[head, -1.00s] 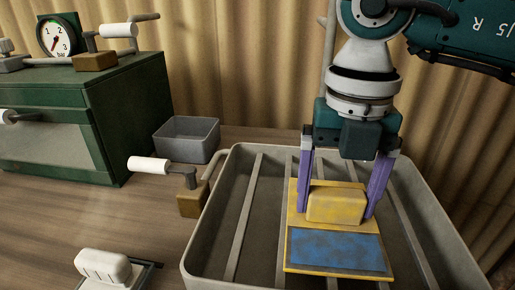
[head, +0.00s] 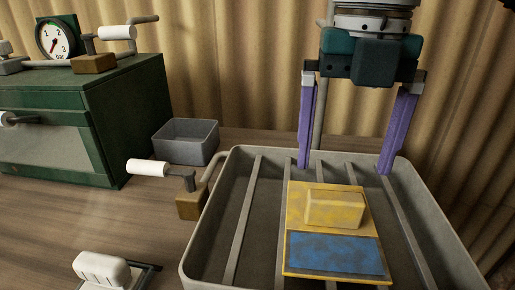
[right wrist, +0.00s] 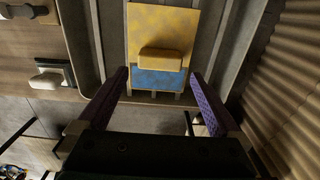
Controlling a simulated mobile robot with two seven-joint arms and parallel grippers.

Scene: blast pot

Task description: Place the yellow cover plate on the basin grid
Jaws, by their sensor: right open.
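The yellow cover plate (head: 334,272) lies on the slats of the basin grid (head: 243,222), inside the grey basin (head: 196,250). It has a raised yellow block handle (head: 335,208) and a blue patch at its near end. My right gripper (head: 344,170) is open and empty, above and behind the plate, clear of the handle. In the right wrist view the plate (right wrist: 162,20) lies beyond the two spread purple fingers (right wrist: 160,95), with nothing between them. My left gripper is not in view.
A valve with a white handle (head: 148,167) stands at the basin's left side. A small grey bin (head: 186,142) sits behind it. A green cabinet (head: 120,120) with a gauge (head: 53,38) is at left. A white-handled fixture (head: 102,268) is at front left.

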